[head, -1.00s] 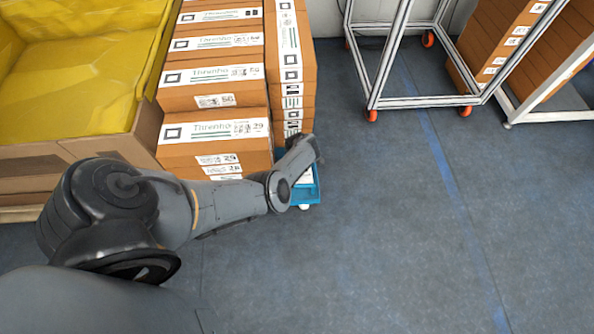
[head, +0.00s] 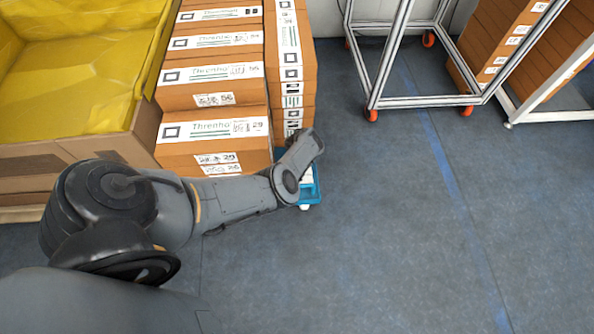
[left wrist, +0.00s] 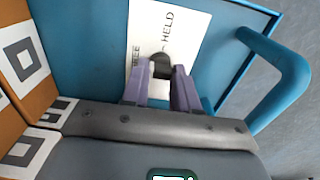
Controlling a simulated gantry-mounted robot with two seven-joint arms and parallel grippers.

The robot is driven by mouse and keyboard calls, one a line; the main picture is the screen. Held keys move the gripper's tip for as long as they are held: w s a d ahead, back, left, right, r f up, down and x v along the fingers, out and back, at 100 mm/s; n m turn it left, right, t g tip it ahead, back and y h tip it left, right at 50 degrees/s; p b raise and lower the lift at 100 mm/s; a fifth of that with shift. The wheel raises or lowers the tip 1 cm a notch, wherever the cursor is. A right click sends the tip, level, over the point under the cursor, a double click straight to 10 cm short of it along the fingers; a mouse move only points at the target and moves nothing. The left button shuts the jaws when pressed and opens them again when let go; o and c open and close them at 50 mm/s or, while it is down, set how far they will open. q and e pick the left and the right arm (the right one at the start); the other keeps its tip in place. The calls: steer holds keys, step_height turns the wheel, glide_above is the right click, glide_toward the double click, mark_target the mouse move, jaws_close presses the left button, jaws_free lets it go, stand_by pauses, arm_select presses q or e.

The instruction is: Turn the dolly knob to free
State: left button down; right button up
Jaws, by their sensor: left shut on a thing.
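The blue dolly (head: 313,197) shows in the head view at the foot of the stacked boxes, mostly hidden by my left arm. In the left wrist view its blue deck (left wrist: 85,50) carries a white label (left wrist: 146,30) with the words FREE, partly covered, and HELD. The dark knob (left wrist: 160,62) sits on the label. My left gripper (left wrist: 161,72) has its two purple fingers on either side of the knob, shut on it. The knob's pointer direction is hard to tell. My right gripper is not in view.
Stacked brown boxes (head: 213,132) stand directly behind and left of the dolly. A blue handle (left wrist: 285,75) curves beside the deck. A large bin with yellow lining (head: 75,85) is at the left. A white-framed cart (head: 415,102) stands at the back; the floor to the right is clear.

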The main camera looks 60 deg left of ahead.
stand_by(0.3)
arm_select(q)
steer(key=c, duration=0.9)
jaws_free()
steer(key=shift+o, duration=0.2)
steer(key=shift+r, duration=0.1)
steer(key=shift+r+p, duration=0.25)
steer(key=shift+p, duration=0.05)
step_height(320, 180, up, 10)
steer(key=p, duration=0.7)
